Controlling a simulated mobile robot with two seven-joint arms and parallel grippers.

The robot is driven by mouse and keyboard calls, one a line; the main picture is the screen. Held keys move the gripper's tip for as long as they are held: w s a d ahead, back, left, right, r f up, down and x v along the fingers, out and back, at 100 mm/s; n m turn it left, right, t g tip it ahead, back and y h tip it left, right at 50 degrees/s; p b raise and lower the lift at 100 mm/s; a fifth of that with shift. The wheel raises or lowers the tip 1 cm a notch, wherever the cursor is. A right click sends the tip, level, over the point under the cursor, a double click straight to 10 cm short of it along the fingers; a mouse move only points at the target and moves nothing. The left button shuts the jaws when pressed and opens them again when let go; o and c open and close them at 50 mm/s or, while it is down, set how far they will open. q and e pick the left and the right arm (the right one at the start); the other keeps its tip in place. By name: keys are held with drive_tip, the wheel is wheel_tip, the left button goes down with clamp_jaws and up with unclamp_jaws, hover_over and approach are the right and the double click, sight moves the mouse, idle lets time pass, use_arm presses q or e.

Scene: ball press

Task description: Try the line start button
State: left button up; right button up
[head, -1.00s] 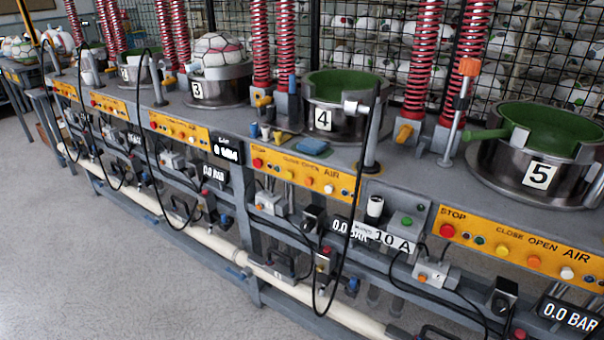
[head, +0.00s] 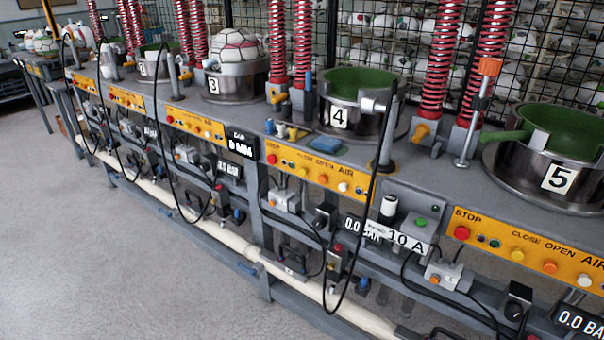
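No button with a readable "line start" label shows. A green button (head: 421,222) sits on top of a small grey box (head: 416,232) below the bench edge, between stations 4 and 5. A "10 A" label (head: 406,240) is on the front of that box. A dark knob with a white top (head: 388,206) stands just left of it. Orange panels (head: 318,172) with round buttons run along the bench front, marked STOP, CLOSE, OPEN and AIR where readable. Neither of my grippers is in view.
Round presses stand along the bench, including station 4 (head: 350,105) and station 5 (head: 550,150). A ball (head: 236,45) sits on station 3. Black cables (head: 365,210) hang in loops before the bench. Open grey floor (head: 110,270) lies at the lower left.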

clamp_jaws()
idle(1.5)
